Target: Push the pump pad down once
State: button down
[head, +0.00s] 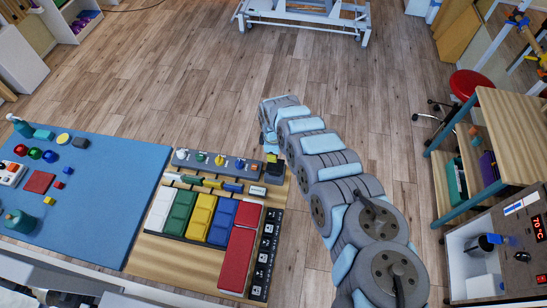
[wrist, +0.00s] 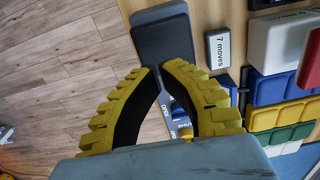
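A dark grey pad (wrist: 163,40), which looks like the pump pad, lies at the board's edge in the wrist view. It also shows in the head view (head: 275,173), just below the end of my arm. My gripper (wrist: 159,70) has yellow ribbed fingers with black inner faces. Its fingertips overlap the pad's near end in the wrist view, with a narrow gap between them and nothing held. I cannot tell whether they touch the pad. In the head view my arm hides most of the gripper.
A grey strip with several coloured knobs (head: 220,161) runs left from the pad. A small box labelled "7 moves" (wrist: 217,49) sits beside the pad. Coloured trays (head: 201,217) fill the wooden board. A blue mat (head: 110,190) with small objects lies left. Open floor (head: 230,85) lies beyond.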

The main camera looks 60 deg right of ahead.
jog(key=shift+r, duration=3.75)
